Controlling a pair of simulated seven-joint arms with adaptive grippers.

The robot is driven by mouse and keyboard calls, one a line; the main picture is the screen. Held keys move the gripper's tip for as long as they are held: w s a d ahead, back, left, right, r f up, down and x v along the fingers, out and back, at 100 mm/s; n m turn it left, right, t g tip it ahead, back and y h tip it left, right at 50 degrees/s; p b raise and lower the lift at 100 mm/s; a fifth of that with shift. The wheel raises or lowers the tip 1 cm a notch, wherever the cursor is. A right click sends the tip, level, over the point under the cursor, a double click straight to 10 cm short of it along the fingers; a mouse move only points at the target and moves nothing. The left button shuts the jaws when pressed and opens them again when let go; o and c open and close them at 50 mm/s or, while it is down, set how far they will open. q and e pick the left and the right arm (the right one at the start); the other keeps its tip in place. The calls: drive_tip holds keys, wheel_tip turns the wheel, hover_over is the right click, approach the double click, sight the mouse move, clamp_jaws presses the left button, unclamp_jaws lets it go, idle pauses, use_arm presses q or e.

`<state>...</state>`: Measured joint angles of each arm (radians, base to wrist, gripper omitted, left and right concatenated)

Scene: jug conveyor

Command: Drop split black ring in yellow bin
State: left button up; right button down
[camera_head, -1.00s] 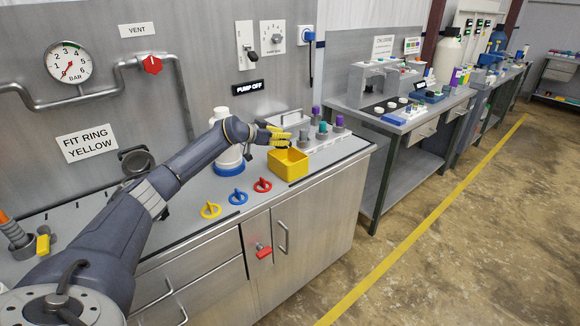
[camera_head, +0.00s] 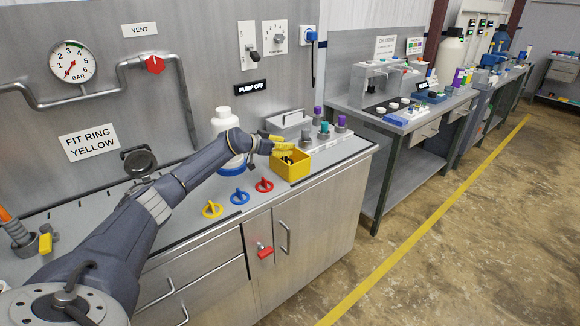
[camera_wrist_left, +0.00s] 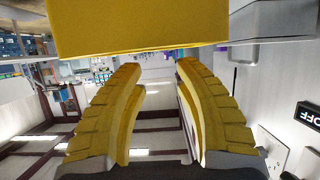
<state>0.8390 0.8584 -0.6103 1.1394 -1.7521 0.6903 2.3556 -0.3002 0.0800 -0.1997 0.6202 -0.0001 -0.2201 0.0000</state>
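The yellow bin (camera_head: 293,172) stands on the bench top near its right front edge. Dark pieces (camera_head: 288,160) show inside it, probably the split black ring, but too small to make out its shape. My left gripper (camera_head: 281,143) is just above the bin's back left rim. In the left wrist view its yellow fingers (camera_wrist_left: 158,75) are apart with nothing between them, and the wall of the yellow bin (camera_wrist_left: 140,25) fills the top. My right gripper is not in view.
A white bottle (camera_head: 224,120) stands behind my left wrist. A sign reads "FIT RING YELLOW" (camera_head: 89,143).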

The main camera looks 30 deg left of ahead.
use_arm(q)
drive_tip(key=o, duration=0.3)
drive_tip(key=shift+s, duration=0.1)
drive_tip(key=v, duration=1.2)
drive_tip(key=shift+d, duration=0.1)
